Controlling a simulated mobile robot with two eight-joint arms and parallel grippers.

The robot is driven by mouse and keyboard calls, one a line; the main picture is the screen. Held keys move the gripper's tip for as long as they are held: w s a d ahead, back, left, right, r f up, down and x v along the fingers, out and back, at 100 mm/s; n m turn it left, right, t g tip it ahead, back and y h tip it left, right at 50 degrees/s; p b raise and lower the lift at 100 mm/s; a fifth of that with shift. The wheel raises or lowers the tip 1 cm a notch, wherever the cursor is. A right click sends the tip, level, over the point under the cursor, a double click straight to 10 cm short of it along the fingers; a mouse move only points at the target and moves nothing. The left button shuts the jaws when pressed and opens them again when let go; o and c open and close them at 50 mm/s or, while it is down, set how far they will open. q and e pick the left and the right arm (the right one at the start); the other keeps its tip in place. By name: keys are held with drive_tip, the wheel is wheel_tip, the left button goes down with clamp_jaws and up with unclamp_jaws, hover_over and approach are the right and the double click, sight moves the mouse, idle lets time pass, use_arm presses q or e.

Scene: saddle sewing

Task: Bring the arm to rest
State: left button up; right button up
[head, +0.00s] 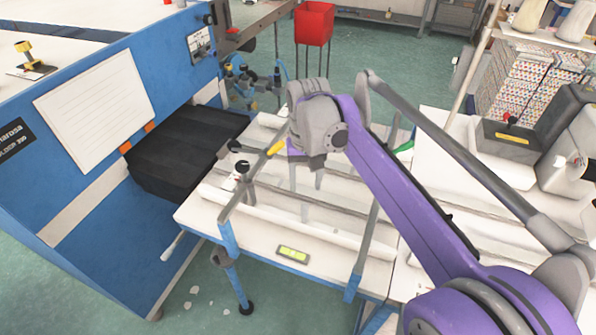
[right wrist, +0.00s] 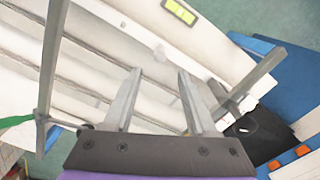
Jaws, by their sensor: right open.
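My right arm (head: 398,185), purple and grey, reaches in from the lower right of the head view. Its gripper (head: 306,182) points down above the white work table (head: 330,243). In the right wrist view the two grey fingers (right wrist: 158,78) are spread apart with nothing between them. The gap between the fingertips and the table top is hard to judge. My left gripper is not in view.
A blue machine (head: 95,165) with a black belt (head: 175,160) stands left of the table. Grey frame bars rise around the gripper. A yellow-green level (head: 293,254) lies on the front edge. A red bin (head: 314,23) stands behind.

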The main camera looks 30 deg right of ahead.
drive_tip(key=s+a+f+n+t, duration=0.2)
drive_tip(key=s+a+f, duration=0.2)
drive_tip(key=s+f, duration=0.2)
drive_tip(key=s+a+f+n+t, duration=0.2)
drive_tip(key=s+f, duration=0.4)
drive_tip(key=s, duration=0.4)
drive_tip(key=shift+a+f+n+t, duration=0.35)
drive_tip(key=shift+a+t, duration=0.45)
drive_tip(key=shift+a, duration=0.25)
